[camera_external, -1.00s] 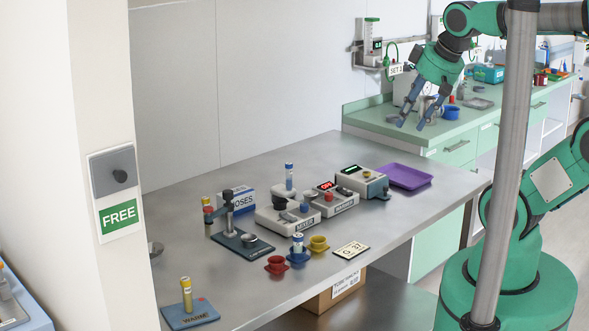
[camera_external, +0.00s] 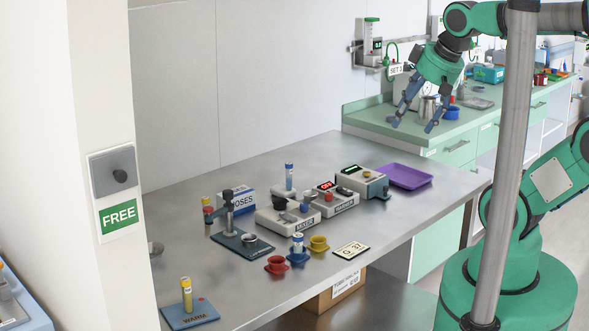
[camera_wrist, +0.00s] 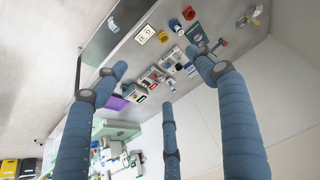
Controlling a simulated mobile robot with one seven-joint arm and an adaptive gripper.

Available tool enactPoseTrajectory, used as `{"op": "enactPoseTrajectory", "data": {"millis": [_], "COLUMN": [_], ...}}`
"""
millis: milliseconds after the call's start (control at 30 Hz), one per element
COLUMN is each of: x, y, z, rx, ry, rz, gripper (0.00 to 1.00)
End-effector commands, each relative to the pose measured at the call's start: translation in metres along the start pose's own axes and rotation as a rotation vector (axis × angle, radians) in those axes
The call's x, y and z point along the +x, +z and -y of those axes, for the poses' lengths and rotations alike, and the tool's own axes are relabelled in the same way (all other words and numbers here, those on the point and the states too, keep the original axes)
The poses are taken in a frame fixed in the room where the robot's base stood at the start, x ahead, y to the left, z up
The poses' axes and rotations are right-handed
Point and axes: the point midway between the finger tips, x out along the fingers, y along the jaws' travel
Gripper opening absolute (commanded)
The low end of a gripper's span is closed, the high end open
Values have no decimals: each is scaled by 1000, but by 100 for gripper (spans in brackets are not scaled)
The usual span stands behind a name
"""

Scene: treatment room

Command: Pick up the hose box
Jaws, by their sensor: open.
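The hose box (camera_external: 237,201) is a small blue-and-white box with "OSES" readable on its front. It stands on the steel table toward the wall, behind a dark-based stand (camera_external: 243,240) whose post hides part of its label. My gripper (camera_external: 414,126) hangs in the air far to the right, over the green counter side. Its fingers are spread, pointing down, with nothing between them. In the wrist view my blue fingers (camera_wrist: 165,85) are wide apart, with the table far off; I cannot surely pick out the hose box there.
The steel table (camera_external: 330,245) also holds mixer and warmer devices (camera_external: 289,217), red, blue and yellow cups (camera_external: 277,264), a card (camera_external: 351,249) and a purple tray (camera_external: 405,176). A warming pad (camera_external: 190,315) bears a yellow-capped tube. A cardboard box (camera_external: 335,294) sits below.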

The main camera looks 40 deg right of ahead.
Motion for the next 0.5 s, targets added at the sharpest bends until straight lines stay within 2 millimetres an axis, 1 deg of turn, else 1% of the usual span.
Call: {"op": "enactPoseTrajectory", "data": {"millis": [33, 67, 367, 500], "x": [0, 0, 0, -1], "y": [0, 0, 0, -5], "z": [0, 0, 0, 0], "rx": [0, 0, 1, 10], "ry": [0, 0, 0, 0], "rz": [0, 0, 0, 3], "gripper": [86, 91, 91, 91]}}
